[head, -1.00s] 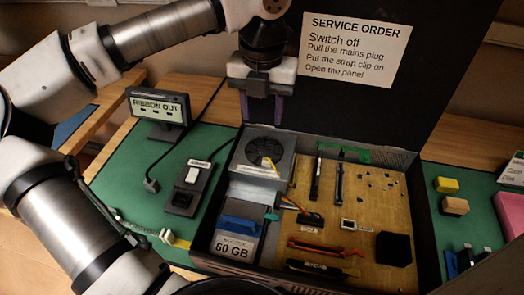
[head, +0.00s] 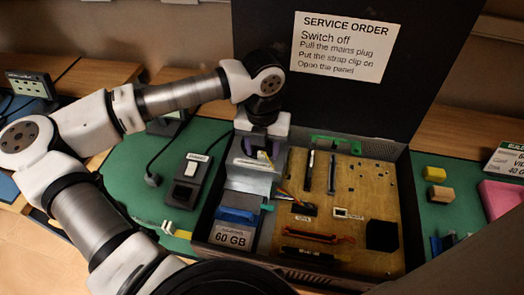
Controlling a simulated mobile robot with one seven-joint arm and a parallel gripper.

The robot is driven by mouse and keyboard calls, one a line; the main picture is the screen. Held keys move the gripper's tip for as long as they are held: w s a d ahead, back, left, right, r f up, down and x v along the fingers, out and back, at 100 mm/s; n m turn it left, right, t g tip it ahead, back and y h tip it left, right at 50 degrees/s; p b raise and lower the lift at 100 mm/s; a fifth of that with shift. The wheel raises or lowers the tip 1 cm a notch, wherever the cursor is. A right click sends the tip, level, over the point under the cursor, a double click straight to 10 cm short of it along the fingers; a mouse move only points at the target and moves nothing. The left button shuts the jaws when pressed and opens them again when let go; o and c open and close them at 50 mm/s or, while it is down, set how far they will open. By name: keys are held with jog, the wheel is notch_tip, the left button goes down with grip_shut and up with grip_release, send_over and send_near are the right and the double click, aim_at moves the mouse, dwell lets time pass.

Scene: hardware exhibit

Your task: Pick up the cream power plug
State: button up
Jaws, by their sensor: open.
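A small cream piece (head: 264,156), which looks like the cream power plug, shows at the silver power supply box (head: 250,180) in the open case. My gripper (head: 263,150) is open above that box, pointing down, with its dark purple fingers on either side of the cream piece. I cannot tell whether the fingers touch it. The gripper hides most of the fan and part of the piece.
The case (head: 408,215) has raised walls and an upright dark lid (head: 430,60) close behind my gripper. A black switch block (head: 188,182) and a cream-and-yellow clip (head: 170,229) lie on the green mat at left. Wires and a circuit board (head: 355,190) lie right of the box.

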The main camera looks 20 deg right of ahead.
jog(key=c, duration=0.9)
jog(key=shift+o, duration=0.2)
